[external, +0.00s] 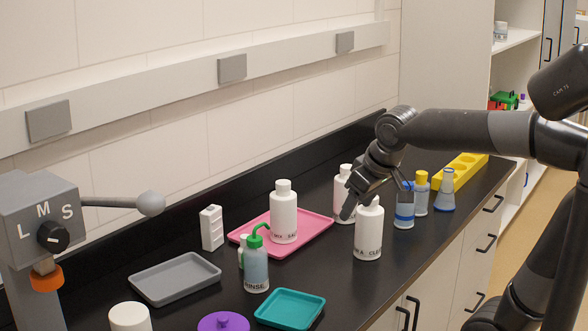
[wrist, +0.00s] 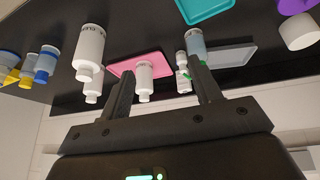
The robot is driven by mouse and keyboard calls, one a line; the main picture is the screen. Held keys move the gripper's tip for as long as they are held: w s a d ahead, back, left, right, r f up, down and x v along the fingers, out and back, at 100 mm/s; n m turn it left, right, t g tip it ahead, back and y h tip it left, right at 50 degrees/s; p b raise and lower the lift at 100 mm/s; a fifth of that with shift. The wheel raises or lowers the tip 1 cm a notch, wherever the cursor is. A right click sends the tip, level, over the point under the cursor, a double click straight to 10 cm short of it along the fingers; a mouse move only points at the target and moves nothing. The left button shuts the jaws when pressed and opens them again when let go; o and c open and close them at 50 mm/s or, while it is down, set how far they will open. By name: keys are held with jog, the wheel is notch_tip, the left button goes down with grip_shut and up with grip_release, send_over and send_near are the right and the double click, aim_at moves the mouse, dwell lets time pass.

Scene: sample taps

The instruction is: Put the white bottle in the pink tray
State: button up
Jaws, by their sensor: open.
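Three white bottles with white caps show. One white bottle (external: 284,217) stands upright in the pink tray (external: 309,232); it also shows in the wrist view (wrist: 144,80), on the tray (wrist: 124,67). A second white bottle (external: 369,236) stands on the black counter right of the tray, near the front edge. A third white bottle (external: 341,194) stands behind it, partly hidden by my gripper (external: 357,204). In the upside-down wrist view, these two (wrist: 90,47) (wrist: 94,88) are left of my gripper (wrist: 160,67). My gripper is open and empty, above the counter near these two bottles.
A green-topped rinse bottle (external: 256,268) stands before the pink tray. A grey tray (external: 175,292), teal tray (external: 290,309) and purple lid (external: 223,323) lie left and front.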

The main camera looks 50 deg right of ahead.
jog(key=s+a+f, duration=0.1)
jog(key=s+f, duration=0.2)
jog(key=s, duration=0.2)
jog(key=s+a+f+n+y, duration=0.1)
jog(key=s+f, duration=0.2)
jog(key=s, duration=0.2)
jog(key=shift+s, duration=0.35)
